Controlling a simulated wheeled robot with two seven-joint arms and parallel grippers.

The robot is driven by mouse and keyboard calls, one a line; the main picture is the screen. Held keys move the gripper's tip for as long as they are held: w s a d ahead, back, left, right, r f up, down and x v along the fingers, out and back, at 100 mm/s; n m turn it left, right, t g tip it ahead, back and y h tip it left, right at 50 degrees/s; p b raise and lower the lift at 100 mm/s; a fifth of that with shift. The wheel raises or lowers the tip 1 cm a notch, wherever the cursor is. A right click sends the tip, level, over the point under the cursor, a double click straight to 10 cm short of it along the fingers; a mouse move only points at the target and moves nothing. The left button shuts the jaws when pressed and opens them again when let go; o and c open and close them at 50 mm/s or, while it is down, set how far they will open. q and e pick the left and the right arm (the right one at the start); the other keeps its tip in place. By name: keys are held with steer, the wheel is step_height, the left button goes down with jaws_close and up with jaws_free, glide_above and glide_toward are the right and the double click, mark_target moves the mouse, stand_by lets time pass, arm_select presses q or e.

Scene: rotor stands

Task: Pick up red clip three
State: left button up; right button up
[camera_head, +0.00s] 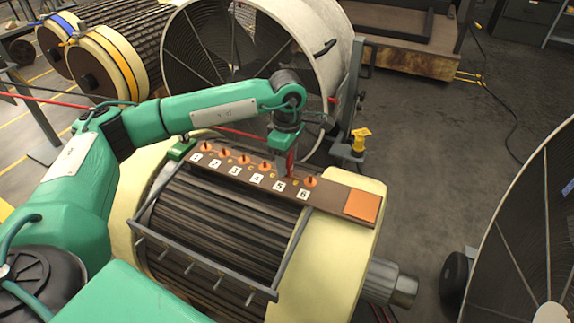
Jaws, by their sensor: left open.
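A brown board (333,199) lies across the top of the rotor, with white labels numbered 1 to 6 and a row of small orange-red clips. Clip three (244,159) stands behind label 3 on the board. My left gripper (289,172) points down over the board near label 5, to the right of clip three and apart from it. It is open. A red part shows at its fingers, and I cannot tell whether this is a clip. The gripper hides the spot behind label 5. My right gripper is not in view.
The other visible clips include clip four (265,167) and clip six (310,182). An orange square pad (361,205) is at the board's right end. A grey rail frame (205,262) runs along the rotor's front. A yellow-topped post (360,138) stands behind the board.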

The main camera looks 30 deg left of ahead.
arm_select(q)
steer(key=shift+f, duration=0.75)
jaws_close()
steer(key=shift+r, duration=0.1)
